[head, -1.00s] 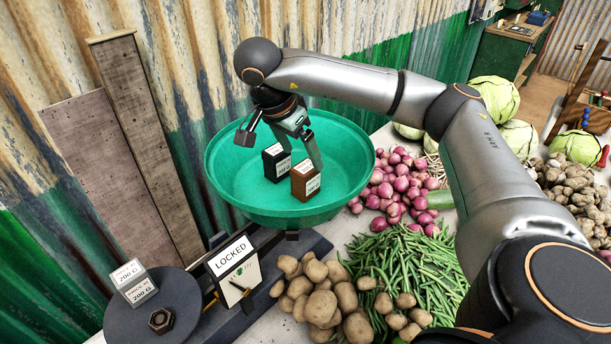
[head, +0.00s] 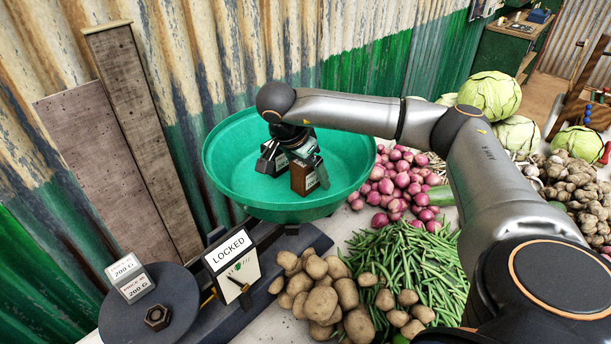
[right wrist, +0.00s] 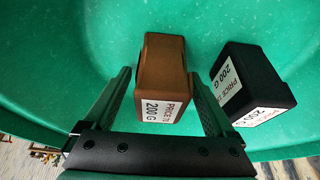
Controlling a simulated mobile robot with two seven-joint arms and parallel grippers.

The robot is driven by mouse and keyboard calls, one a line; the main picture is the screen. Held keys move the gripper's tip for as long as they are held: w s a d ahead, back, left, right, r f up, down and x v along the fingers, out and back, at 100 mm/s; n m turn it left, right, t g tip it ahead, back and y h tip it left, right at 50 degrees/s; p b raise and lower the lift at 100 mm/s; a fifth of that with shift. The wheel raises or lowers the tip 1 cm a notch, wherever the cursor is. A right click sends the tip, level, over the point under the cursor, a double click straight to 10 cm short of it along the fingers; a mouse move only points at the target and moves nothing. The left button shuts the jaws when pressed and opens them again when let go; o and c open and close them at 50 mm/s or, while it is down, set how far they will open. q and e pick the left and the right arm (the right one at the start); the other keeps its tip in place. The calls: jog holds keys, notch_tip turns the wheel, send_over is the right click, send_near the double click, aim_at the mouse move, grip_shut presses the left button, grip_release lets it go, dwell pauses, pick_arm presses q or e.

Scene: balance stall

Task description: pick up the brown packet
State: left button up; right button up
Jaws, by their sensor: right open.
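The brown packet (head: 299,181) stands in the green pan of the scale, its white label facing front. In the right wrist view the brown packet (right wrist: 163,72) lies between the two fingers of my right gripper (right wrist: 159,80). The fingers are open, with a small gap to the packet at their tips. In the head view my right gripper (head: 295,160) points down into the pan and covers part of the packet. The green pan (head: 230,186) is wide and round. My left gripper is not in view.
A black packet (right wrist: 252,85) stands close beside the brown one, just outside one finger. The scale's sign (head: 230,254) reads LOCKED. Potatoes (head: 320,295), green beans (head: 400,265) and onions (head: 405,185) lie right of the scale.

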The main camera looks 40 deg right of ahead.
jog(key=shift+r, duration=0.1)
jog(key=shift+c, duration=0.2)
grip_shut()
dwell(0.4)
